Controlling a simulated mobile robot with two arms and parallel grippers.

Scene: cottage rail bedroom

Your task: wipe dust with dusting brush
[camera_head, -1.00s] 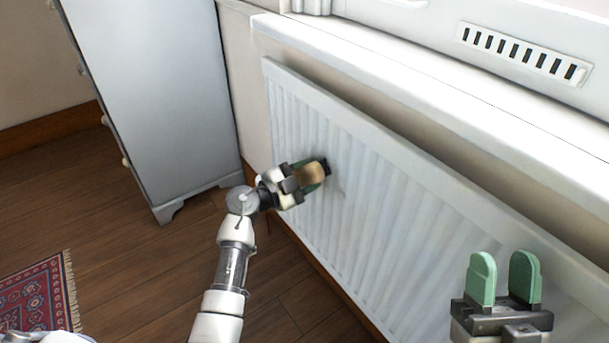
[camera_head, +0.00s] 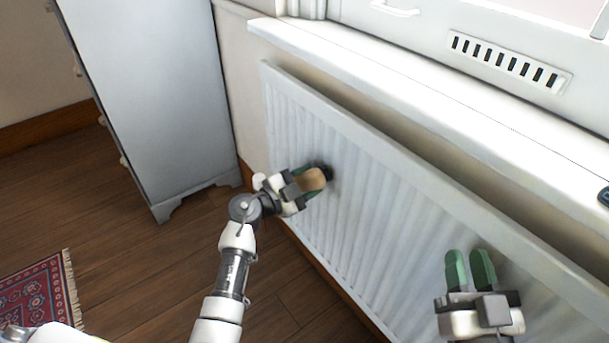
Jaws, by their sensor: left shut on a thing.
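My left gripper (camera_head: 307,184) is shut on the dusting brush (camera_head: 314,179), which shows a tan wooden body and a dark bristle end. The bristle end is at the ribbed front of the white radiator (camera_head: 376,195), near its left part; I cannot tell for certain whether it touches. A faint grey smudge shows on the radiator around the brush tip. My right gripper (camera_head: 470,268) has green finger pads with a gap between them. It is open and empty, in front of the radiator at the lower right.
A white windowsill (camera_head: 385,83) runs above the radiator, with a slotted vent (camera_head: 511,62) beyond it. A white chest of drawers (camera_head: 155,100) stands at the left. The wooden floor (camera_head: 130,255) is clear between it and a red patterned rug (camera_head: 38,297). A dark object (camera_head: 604,197) shows at the right edge.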

